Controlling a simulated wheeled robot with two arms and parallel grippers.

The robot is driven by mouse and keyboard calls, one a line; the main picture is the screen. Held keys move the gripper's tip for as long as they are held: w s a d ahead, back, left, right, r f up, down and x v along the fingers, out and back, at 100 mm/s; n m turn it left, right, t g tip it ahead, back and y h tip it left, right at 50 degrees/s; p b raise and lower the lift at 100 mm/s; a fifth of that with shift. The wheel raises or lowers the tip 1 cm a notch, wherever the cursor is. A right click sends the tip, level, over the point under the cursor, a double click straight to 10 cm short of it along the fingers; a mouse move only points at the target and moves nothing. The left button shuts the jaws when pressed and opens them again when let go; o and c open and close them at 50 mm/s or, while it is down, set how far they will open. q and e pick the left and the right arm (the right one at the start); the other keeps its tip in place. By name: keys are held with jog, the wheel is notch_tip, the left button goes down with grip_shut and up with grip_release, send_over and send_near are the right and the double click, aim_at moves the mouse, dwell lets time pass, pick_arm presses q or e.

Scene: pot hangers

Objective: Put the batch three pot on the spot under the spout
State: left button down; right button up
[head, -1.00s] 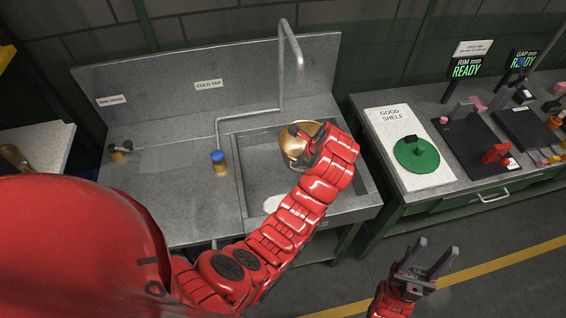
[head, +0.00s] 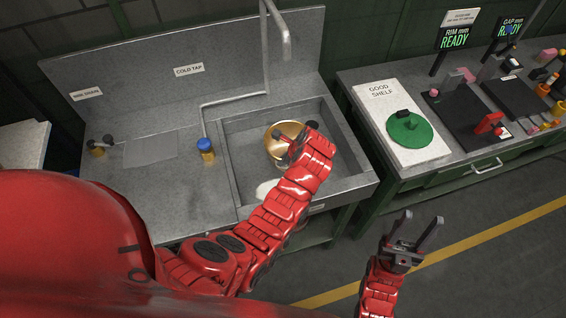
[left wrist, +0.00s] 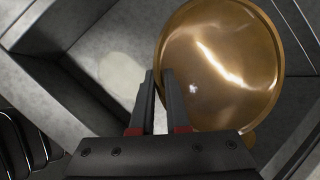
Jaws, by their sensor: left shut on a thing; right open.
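The pot (head: 288,131) is a round, gold-coloured vessel over the sink basin. My left gripper (head: 291,146) is shut on it, though the forearm and hand hide part of the grip in the head view. In the left wrist view the pot (left wrist: 222,62) fills the upper right, with the two fingers (left wrist: 158,82) close together at its left edge. A pale round spot (head: 266,189) lies on the basin floor, left of and nearer than the pot; it also shows in the left wrist view (left wrist: 122,75). The spout (head: 278,35) arches above and behind the pot. My right gripper (head: 415,237) is open and empty.
The basin walls (head: 229,168) surround the pot. A blue-topped tap (head: 205,147) stands left of the basin. To the right is a bench with a white "GOOD SHELF" board (head: 373,95) bearing a green disc (head: 408,134). Open floor lies in front.

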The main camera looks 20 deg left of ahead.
pick_arm(q)
jog(key=shift+a+f+p, duration=0.15)
jog(key=shift+f+p, duration=0.4)
jog(key=shift+f, duration=1.25)
jog(key=c, duration=0.9)
grip_release()
jog(key=shift+r, duration=0.1)
